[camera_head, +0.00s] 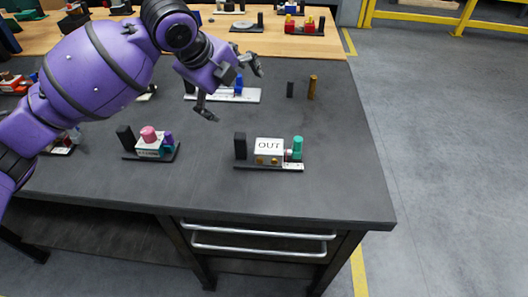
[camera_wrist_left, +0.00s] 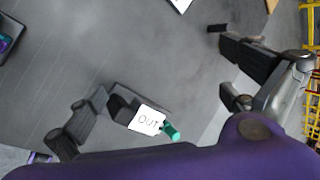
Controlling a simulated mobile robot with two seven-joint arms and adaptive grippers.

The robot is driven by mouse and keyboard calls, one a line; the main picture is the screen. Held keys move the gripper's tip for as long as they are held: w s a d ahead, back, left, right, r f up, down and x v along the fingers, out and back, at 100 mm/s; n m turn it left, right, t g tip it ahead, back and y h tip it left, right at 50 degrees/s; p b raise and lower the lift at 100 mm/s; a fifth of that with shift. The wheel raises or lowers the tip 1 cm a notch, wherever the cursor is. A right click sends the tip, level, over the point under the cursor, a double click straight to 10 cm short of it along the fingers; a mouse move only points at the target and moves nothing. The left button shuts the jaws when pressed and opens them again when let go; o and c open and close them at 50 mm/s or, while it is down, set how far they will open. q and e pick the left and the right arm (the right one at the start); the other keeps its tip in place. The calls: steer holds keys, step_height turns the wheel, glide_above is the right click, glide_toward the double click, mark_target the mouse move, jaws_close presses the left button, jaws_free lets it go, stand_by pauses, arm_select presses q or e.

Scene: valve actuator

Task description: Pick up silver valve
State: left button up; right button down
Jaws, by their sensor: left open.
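I cannot make out for sure which part is the silver valve. My left gripper (camera_head: 234,92) is open and empty above the dark table, in front of a white plate (camera_head: 250,97) with a blue piece (camera_head: 239,84); it partly hides this plate. In the left wrist view the open fingers (camera_wrist_left: 158,75) spread wide on both sides. Nearer the table's front is a white OUT box (camera_head: 269,147) with gold knobs, between a black block and a teal cylinder (camera_head: 298,146). The box also shows in the left wrist view (camera_wrist_left: 148,121). My right gripper is not in view.
A unit with a pink knob (camera_head: 148,133) stands to the left. A small black cylinder (camera_head: 290,89) and a brown-gold cylinder (camera_head: 312,88) stand upright at the right. A wooden table (camera_head: 325,46) behind holds more units. The right part of the dark table (camera_head: 345,150) is clear.

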mark_target(260, 145)
arm_select(q)
steer(key=s+d+r+m+g+y, duration=0.1)
steer(key=s+d+m+g+y, duration=0.25)
steer(key=s+d+m, duration=0.6)
steer(key=shift+m+g+h, duration=0.35)
steer(key=shift+m, duration=0.3)
steer(key=w+a+f, duration=0.1)
steer(key=f, duration=0.2)
steer(key=w+f, duration=0.1)
steer(key=f, duration=0.3)
steer(key=w+a+f, duration=0.1)
steer(key=f, duration=0.3)
steer(key=shift+a+f, duration=0.2)
steer(key=shift+a, duration=0.15)
steer(key=shift+c, duration=0.4)
steer(key=shift+r, duration=0.1)
steer(key=c, duration=1.3)
step_height(260, 145, up, 9)
steer(key=shift+f, duration=4.1)
